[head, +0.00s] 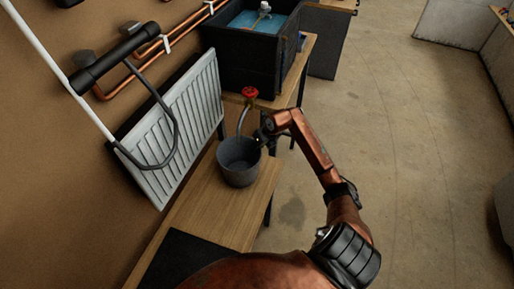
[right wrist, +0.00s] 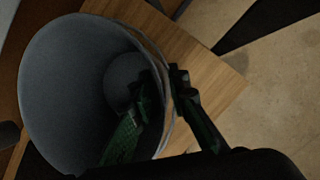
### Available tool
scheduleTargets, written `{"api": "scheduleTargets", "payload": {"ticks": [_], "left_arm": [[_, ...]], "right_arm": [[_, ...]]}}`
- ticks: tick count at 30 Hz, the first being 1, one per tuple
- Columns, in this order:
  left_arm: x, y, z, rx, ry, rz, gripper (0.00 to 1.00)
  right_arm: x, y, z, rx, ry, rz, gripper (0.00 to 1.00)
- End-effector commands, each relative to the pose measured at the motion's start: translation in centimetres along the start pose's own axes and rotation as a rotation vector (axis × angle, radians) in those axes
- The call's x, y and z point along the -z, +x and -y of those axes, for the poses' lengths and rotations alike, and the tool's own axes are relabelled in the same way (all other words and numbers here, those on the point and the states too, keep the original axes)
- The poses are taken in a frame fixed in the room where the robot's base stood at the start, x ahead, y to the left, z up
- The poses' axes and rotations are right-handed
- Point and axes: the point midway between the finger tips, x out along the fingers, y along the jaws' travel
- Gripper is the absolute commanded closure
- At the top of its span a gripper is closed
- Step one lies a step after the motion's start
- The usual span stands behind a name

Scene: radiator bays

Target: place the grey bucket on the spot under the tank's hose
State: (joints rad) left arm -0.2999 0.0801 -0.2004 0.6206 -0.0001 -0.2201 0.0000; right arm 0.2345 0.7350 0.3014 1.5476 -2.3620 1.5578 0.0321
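The grey bucket (head: 238,165) is upright at the far end of the wooden bench, below the hose; I cannot tell whether its base touches the wood. My right gripper (head: 264,137) is at its right rim. In the right wrist view, the gripper (right wrist: 165,82) has one finger inside the bucket (right wrist: 65,85) and one outside, closed on the wall. The black tank (head: 237,62) holds blue water. Its grey hose (head: 243,120) curves down from a red valve (head: 250,93) to the bucket's far rim. No marked spot shows. My left gripper is not in view.
A white radiator (head: 178,125) leans along the wall left of the bucket, with a dark bent hose before it. Copper pipes (head: 150,52) run above. The wooden bench (head: 215,210) is clear nearer me, up to a dark surface (head: 185,260). Open concrete floor lies right.

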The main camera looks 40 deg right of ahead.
Motion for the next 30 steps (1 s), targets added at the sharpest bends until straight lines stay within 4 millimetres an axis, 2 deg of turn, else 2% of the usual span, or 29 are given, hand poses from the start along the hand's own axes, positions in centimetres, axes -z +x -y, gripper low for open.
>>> {"api": "scheduleTargets", "payload": {"ticks": [10,14,17,24,30], "left_arm": [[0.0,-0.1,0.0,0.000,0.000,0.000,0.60],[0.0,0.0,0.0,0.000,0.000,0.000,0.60],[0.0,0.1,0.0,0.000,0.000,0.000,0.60],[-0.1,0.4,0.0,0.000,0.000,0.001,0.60],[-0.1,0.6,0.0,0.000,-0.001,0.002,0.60]], "right_arm": [[-0.1,-0.1,0.0,0.000,0.000,0.001,0.78],[-0.2,-1.0,0.1,0.003,-0.001,0.003,0.78],[-0.1,-2.6,0.1,0.005,-0.003,0.002,0.78],[-0.1,-7.6,0.1,0.005,-0.004,0.002,0.78],[-0.1,-10.8,0.1,0.002,-0.002,0.002,0.78]]}}
